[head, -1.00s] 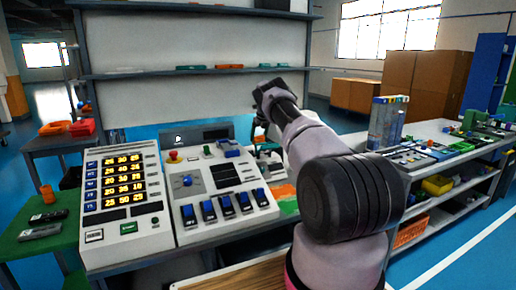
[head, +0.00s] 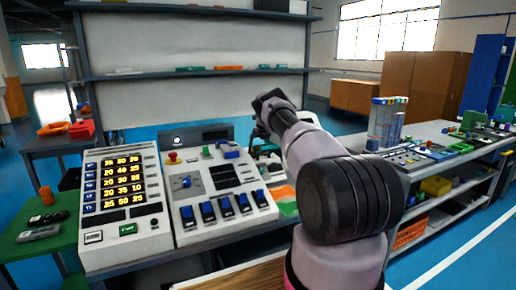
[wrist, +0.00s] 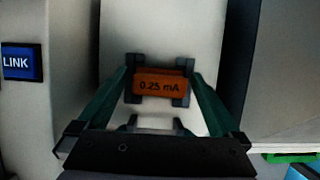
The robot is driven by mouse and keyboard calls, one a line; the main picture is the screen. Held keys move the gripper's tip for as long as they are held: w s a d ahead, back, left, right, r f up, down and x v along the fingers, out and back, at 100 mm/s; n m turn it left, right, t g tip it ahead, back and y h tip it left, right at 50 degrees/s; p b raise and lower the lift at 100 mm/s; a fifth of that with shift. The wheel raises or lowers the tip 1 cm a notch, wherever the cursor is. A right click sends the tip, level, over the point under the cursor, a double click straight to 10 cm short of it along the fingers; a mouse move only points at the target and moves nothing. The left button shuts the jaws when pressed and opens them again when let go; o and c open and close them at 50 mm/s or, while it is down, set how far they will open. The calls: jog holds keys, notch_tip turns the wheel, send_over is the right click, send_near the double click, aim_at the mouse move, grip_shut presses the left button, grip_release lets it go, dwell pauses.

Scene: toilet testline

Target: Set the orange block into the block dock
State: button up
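In the wrist view, the orange block (wrist: 160,86), labelled "0.25 mA", sits between the dark fingertips of my gripper (wrist: 159,77). Both fingertips meet its sides, and the green fingers reach in from either side. The block is over a pale surface. A small grey piece with dark ends (wrist: 152,124) shows nearer the gripper base; I cannot tell whether it is part of the dock. In the head view, my forearm and wrist hide most of the gripper and the block, at the right end of the console. I cannot clearly make out the block dock.
A sloped console with blue switches (head: 228,207) stands left of my arm, beside a panel with lit yellow numbers (head: 122,185). A blue LINK button (wrist: 22,63) shows in the wrist view. A workbench (head: 440,150) with parts stands at the right.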

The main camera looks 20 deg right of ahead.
jog(key=s+a+r+n, duration=0.15)
jog(key=s+r, duration=0.25)
jog(key=r, duration=0.5)
jog(key=s+a+r+n+t, duration=0.15)
jog(key=s+r, duration=0.25)
jog(key=r, duration=0.5)
jog(key=s+a+r+n+g, duration=0.15)
jog(key=s+r, duration=0.25)
jog(key=r, duration=0.6)
jog(key=s+a+r+n+t+y, duration=0.1)
jog(key=s+a+r+n, duration=0.3)
jog(key=s+r, duration=0.25)
jog(key=s+a+r+n+y, duration=0.1)
jog(key=s+a+r+n, duration=0.35)
jog(key=s, duration=0.35)
jog(key=s+a+r+n, duration=0.2)
jog(key=s+a+n, duration=0.2)
jog(key=s, duration=0.5)
jog(key=s+a+r+n, duration=0.3)
jog(key=s+a+n, duration=0.15)
jog(key=s, duration=0.45)
jog(key=s+a+f+n, duration=0.2)
jog(key=s+n, duration=0.3)
jog(key=s, duration=0.3)
jog(key=s+a+f+n+t, duration=0.1)
jog(key=s+f+n, duration=0.3)
jog(key=s, duration=0.5)
jog(key=shift+a+n+t, duration=0.3)
jog(key=shift+a+n, duration=0.15)
jog(key=shift+n, duration=0.1)
